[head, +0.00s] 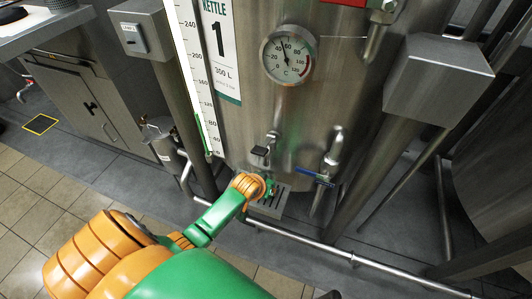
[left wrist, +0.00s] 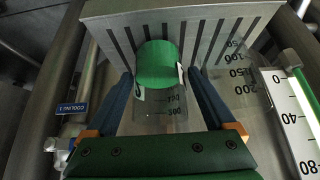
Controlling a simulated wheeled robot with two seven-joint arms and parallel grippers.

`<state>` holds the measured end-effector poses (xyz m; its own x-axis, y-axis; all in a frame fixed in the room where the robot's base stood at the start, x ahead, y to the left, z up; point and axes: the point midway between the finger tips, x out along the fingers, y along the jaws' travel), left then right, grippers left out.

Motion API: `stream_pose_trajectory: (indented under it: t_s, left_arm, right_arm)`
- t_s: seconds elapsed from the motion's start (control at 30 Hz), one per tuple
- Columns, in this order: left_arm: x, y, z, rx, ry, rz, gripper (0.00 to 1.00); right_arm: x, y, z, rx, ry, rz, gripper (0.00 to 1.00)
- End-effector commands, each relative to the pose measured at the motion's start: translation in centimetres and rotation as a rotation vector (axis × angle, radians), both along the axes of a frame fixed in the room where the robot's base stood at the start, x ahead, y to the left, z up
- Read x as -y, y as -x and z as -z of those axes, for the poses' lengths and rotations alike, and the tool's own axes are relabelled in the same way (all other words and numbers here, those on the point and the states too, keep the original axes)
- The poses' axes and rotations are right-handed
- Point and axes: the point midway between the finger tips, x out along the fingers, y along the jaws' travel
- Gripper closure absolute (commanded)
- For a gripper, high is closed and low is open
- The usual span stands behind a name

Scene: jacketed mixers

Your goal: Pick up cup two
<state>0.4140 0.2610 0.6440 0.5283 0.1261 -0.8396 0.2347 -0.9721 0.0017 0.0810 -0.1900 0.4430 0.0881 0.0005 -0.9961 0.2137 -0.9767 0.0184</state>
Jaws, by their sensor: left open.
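In the head view my left gripper (head: 267,190) is at the grate (head: 278,200) below the kettle's valve, mostly hidden by my own wrist. A small green part shows there. My right gripper is not in view.
The steel kettle (head: 240,120) marked 1 stands behind, with a dial gauge (head: 287,55). A valve (head: 265,150) and a blue-handled valve (head: 318,176) stick out above the grate. A horizontal pipe (head: 330,248) runs in front. A post (head: 375,180) stands to the right.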

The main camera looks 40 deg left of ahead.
Motion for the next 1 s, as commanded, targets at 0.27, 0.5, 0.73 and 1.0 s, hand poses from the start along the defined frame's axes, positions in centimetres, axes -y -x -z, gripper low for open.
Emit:
stream_pose_trajectory:
  t_s: [0.27,0.5,0.73,1.0]
  left_arm:
    - [-0.2,-1.2,2.0,0.000,0.001,0.001,0.12]
    - [-0.2,-1.2,2.0,0.000,0.000,0.001,0.52]
    - [-0.2,-1.2,1.9,0.000,0.000,0.001,1.00]
    - [-0.2,-1.2,0.8,0.002,0.000,0.001,1.00]
  right_arm:
    - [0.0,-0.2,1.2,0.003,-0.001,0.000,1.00]
    - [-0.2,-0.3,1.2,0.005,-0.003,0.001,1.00]
    - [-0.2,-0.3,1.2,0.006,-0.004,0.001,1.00]
    - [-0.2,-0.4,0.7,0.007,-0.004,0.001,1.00]
